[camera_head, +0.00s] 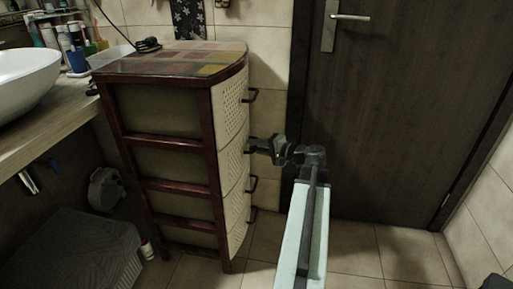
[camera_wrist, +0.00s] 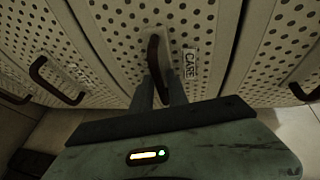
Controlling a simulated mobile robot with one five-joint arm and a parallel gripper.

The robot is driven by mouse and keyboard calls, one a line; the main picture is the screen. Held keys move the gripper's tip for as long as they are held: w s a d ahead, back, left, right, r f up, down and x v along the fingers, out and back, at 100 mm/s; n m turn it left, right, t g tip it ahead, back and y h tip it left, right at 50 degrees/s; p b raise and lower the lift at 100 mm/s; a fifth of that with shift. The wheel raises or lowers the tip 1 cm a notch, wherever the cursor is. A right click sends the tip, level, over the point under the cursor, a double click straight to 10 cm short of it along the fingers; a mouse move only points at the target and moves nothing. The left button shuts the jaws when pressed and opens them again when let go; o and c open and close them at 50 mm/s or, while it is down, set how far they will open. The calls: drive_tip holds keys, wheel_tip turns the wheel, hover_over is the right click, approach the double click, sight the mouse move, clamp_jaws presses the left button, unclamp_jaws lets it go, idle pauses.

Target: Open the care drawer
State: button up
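The care drawer (camera_wrist: 222,40) has a white perforated front with a "CARE" label (camera_wrist: 190,63) beside its dark curved handle (camera_wrist: 154,50). In the head view it appears to be the second drawer from the top (camera_head: 232,152) of the cabinet, and its front looks flush with the others. My gripper (camera_wrist: 161,84) is at this handle, with one finger close on each side of it; it appears shut on the handle. In the head view my gripper (camera_head: 256,145) reaches the drawer front from the right. The exact finger contact is hard to see.
The cabinet (camera_head: 155,140) has a dark red wooden frame and other handled drawers above and below. A dark door (camera_head: 400,120) stands behind my arm. A counter with a white basin (camera_head: 22,75) is at left, a dark covered box (camera_head: 75,250) below. Tiled floor is clear at right.

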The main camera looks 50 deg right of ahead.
clamp_jaws()
idle(1.4)
